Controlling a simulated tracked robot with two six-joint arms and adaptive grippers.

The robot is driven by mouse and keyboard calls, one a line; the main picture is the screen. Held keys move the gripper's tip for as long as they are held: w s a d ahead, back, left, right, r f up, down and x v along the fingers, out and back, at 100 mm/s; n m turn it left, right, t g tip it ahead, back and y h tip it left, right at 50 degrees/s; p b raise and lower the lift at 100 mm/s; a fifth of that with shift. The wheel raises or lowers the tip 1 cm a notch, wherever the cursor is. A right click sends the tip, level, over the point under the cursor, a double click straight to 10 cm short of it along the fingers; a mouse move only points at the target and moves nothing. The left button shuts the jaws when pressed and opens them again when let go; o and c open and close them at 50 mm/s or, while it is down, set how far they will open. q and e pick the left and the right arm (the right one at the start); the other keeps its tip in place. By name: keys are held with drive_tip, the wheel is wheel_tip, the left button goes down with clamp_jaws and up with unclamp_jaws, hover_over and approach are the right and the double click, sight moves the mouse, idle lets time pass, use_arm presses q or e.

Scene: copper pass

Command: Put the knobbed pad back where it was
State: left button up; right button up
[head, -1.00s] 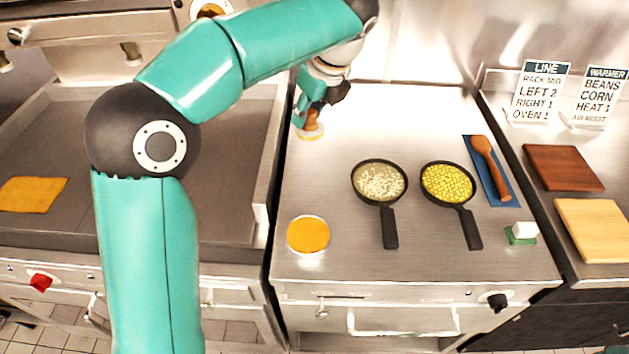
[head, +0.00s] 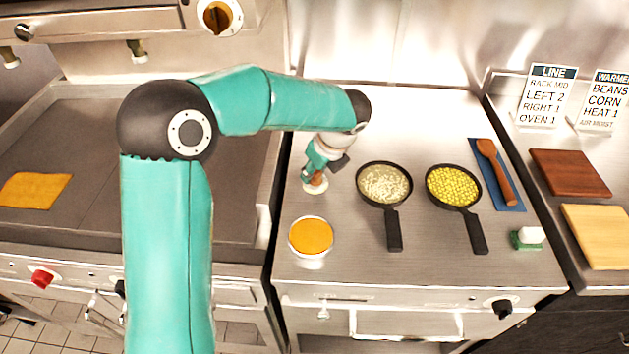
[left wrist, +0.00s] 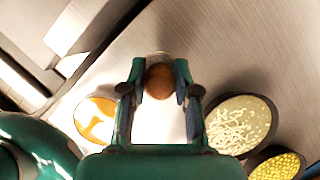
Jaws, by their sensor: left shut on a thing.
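The knobbed pad is a pale round disc (head: 316,191) with a brown wooden knob. My left gripper (head: 316,174) is shut on the knob, which also shows between the fingers in the left wrist view (left wrist: 160,84). The pad is over the left part of the steel top, behind a round container of orange contents (head: 311,236) and left of the pan of pale beans (head: 384,184). The gripper hides part of the knob. I cannot tell whether the pad touches the steel. My right gripper is not in view.
A wooden spoon (head: 496,170) lies on a blue mat (head: 513,200). A green-and-white block (head: 527,238) is near the front right. An orange cloth (head: 35,189) lies on the griddle at left.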

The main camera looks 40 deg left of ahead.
sight(314, 182)
use_arm(q)
drive_tip(key=shift+f, duration=1.95)
drive_tip(key=o, duration=1)
drive_tip(key=v, duration=1.2)
drive_tip(key=shift+s, duration=0.1)
